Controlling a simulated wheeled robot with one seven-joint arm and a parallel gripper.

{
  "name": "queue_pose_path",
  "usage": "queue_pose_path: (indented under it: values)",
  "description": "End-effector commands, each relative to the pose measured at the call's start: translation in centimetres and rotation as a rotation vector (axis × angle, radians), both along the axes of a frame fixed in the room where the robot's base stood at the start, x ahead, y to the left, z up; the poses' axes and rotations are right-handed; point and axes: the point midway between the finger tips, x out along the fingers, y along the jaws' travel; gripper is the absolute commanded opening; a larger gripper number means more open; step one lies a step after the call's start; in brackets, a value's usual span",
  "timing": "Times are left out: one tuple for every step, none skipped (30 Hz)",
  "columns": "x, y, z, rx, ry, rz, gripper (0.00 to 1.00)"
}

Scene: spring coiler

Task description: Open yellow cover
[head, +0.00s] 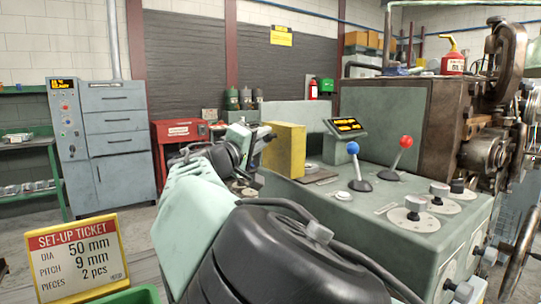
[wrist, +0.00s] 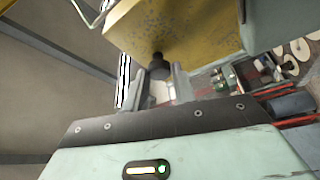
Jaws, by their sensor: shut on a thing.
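The yellow cover (head: 284,150) is a boxy block at the left end of the green machine, behind the levers in the head view. In the wrist view the cover (wrist: 180,32) fills the upper middle, with scuffed paint and a dark round knob (wrist: 158,65) on it. My gripper (wrist: 160,82) has one finger on either side of the knob and is shut on it. In the head view my gripper (head: 262,134) is at the cover's left side, with its fingertips small and partly hidden. I cannot tell how far the cover stands open.
A small display (head: 346,126), a blue-knobbed lever (head: 354,160), a red-knobbed lever (head: 400,155) and several dials stand on the machine top (head: 330,205) right of the cover. A set-up ticket (head: 78,256) stands at front left. A red cabinet (head: 180,150) is behind.

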Motion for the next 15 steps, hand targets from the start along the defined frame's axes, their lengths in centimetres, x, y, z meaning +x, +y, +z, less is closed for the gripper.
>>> queue_pose_path:
  values:
    - [-0.2,0.3,-1.3,-0.029,-0.020,-0.002,0.00]
    - [-0.3,0.4,-1.4,-0.045,-0.030,-0.002,0.00]
    - [-0.4,0.5,-1.5,-0.064,-0.045,-0.003,0.00]
    - [-0.5,0.7,-1.6,-0.076,-0.053,-0.003,0.00]
    - [-0.6,0.8,-1.7,-0.088,-0.062,-0.002,0.00]
    - [-0.7,0.9,-1.8,-0.104,-0.073,-0.003,0.00]
    - [-0.8,1.0,-1.9,-0.113,-0.081,-0.003,0.00]
    - [-0.8,1.1,-2.0,-0.122,-0.087,-0.003,0.00]
    - [-0.9,1.2,-2.0,-0.132,-0.095,-0.002,0.00]
    - [-0.9,1.2,-2.1,-0.140,-0.100,-0.002,0.00]
    - [-1.0,1.3,-2.1,-0.148,-0.105,-0.003,0.00]
    - [-1.0,1.3,-2.1,-0.155,-0.111,-0.003,0.00]
    - [-1.0,1.4,-2.1,-0.159,-0.113,-0.003,0.00]
    - [-1.1,1.4,-2.2,-0.162,-0.117,-0.003,0.00]
    - [-1.1,1.4,-2.2,-0.166,-0.119,-0.003,0.00]
